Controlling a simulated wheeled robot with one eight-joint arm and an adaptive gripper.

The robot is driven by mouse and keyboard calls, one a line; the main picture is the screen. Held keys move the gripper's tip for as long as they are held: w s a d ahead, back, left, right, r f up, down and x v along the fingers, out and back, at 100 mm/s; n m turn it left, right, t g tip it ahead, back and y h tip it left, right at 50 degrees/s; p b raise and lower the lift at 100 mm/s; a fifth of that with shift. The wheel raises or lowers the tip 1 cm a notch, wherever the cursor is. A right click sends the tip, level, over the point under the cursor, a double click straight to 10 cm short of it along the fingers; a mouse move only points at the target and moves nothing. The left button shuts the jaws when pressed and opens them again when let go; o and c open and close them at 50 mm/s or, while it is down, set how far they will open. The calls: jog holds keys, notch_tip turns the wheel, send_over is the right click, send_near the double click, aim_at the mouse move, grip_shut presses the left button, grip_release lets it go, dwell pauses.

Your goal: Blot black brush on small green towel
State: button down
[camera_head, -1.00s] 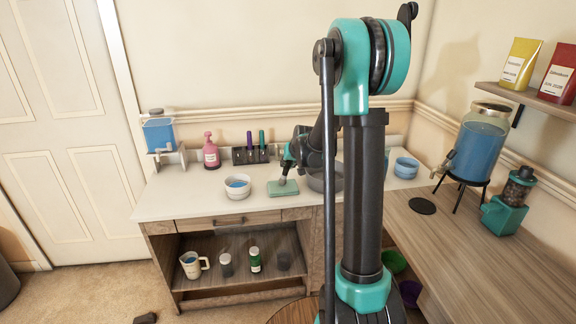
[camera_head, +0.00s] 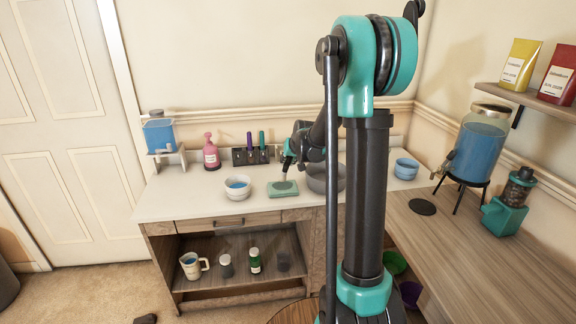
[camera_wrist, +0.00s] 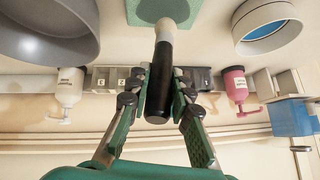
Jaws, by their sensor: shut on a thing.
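My gripper (camera_head: 287,161) is shut on the black brush (camera_wrist: 157,103), with a finger on each side of its black handle. The brush points down; its pale collar and grey bristle end (camera_wrist: 165,32) face the towel. The small green towel (camera_head: 286,191) lies flat on the white counter, and its edge also shows at the top of the wrist view (camera_wrist: 204,8). The bristle end is over the towel; I cannot tell whether it touches.
A white bowl with blue liquid (camera_head: 237,194) stands left of the towel, and a grey bowl (camera_head: 327,184) close on its right. Behind are a pink pump bottle (camera_head: 211,156) and a dark holder (camera_head: 240,158) with coloured tools. A blue bowl (camera_head: 406,173) stands farther right.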

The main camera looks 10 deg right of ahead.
jog(key=shift+r, duration=2.5)
jog(key=shift+w, duration=0.1)
